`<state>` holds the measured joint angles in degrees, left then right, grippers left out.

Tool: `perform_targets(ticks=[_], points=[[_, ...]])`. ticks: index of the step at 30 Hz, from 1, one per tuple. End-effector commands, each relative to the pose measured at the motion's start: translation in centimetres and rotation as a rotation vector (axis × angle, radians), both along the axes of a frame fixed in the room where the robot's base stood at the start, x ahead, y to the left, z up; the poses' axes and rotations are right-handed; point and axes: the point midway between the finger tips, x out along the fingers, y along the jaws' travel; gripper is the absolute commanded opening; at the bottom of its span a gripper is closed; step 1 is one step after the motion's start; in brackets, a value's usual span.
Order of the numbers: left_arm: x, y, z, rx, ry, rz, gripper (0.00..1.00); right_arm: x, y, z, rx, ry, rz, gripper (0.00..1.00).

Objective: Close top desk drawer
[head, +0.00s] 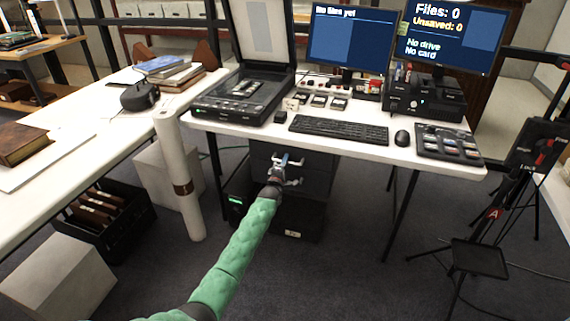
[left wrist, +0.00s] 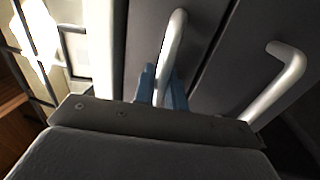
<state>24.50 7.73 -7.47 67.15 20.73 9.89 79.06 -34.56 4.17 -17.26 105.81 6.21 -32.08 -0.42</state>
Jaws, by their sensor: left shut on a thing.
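A dark drawer cabinet stands under the desk (head: 420,155). Its top drawer (head: 318,160) has a silver bar handle, which shows large in the left wrist view (left wrist: 176,38). My left gripper (head: 279,165) is at that handle, and its blue fingers (left wrist: 160,88) are shut around it. The second drawer (head: 315,183) below has its own silver handle (left wrist: 287,68), untouched. How far the top drawer stands out from the cabinet is hard to tell. My right gripper is in neither view.
On the desk are a scanner (head: 235,98) with raised lid, a keyboard (head: 338,130), a mouse (head: 402,138) and two monitors. A white side table (head: 75,130) is at the left, with a black crate (head: 125,225) beneath. A stand (head: 480,258) is at the right.

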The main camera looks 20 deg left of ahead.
Motion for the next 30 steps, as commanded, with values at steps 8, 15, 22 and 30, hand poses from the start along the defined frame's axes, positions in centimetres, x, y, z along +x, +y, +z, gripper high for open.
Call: perform_targets(ticks=[8,15,22,30], points=[[0.1,0.1,0.2,0.0,-0.001,0.001,0.31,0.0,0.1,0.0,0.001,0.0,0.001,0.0],[-0.3,0.1,0.1,0.0,-0.001,0.0,0.31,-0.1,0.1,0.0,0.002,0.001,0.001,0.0],[-2.8,0.1,-0.5,0.0,0.0,0.0,0.31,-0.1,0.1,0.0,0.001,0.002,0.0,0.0],[-6.1,0.3,-1.2,-0.001,0.0,0.0,0.31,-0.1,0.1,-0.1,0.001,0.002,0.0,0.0]])
